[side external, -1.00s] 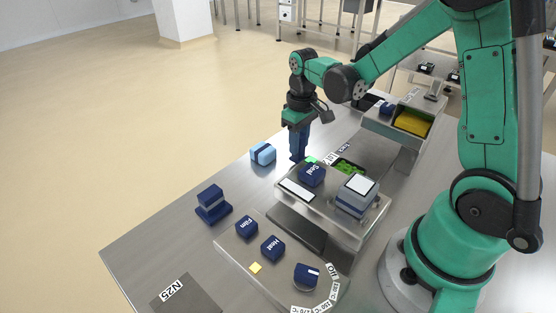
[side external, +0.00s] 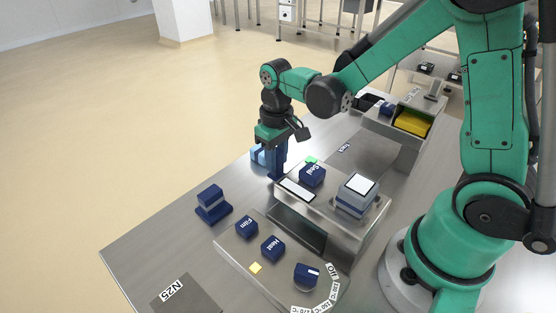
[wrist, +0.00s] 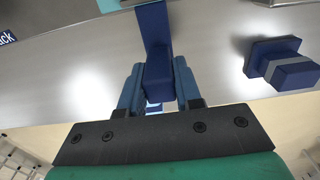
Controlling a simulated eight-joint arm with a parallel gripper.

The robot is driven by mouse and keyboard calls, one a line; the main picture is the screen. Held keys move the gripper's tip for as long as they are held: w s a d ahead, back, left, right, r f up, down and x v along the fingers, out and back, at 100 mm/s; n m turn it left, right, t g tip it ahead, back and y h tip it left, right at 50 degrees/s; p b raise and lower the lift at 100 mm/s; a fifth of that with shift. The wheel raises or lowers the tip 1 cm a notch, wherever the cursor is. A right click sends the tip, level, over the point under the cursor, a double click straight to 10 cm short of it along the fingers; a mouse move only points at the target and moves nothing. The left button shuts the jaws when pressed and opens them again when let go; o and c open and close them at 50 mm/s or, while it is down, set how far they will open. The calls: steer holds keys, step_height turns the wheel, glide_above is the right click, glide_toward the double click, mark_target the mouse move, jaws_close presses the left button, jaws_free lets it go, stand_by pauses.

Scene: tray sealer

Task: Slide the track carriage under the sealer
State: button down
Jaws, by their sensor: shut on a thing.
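The sealer (side external: 330,216) is a metal housing with a dark blue Seal button (side external: 312,175) and a grey block with a white top (side external: 357,188). My gripper (side external: 277,172) is beside the sealer's left edge. In the wrist view my gripper (wrist: 158,88) is shut on a dark blue upright handle (wrist: 154,35), apparently the track carriage's. The metal track (side external: 368,150) behind the sealer is bare.
A navy stacked block (side external: 211,203) stands on the table at left, also in the wrist view (wrist: 282,65). A panel with Film and Heat buttons (side external: 246,228) is in front. A yellow-filled tray (side external: 412,123) stands at back right.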

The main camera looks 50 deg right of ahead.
steer(key=shift+a, duration=1.6)
steer(key=c, duration=0.6)
jaws_free()
steer(key=shift+c, duration=0.2)
step_height(320, 180, up, 7)
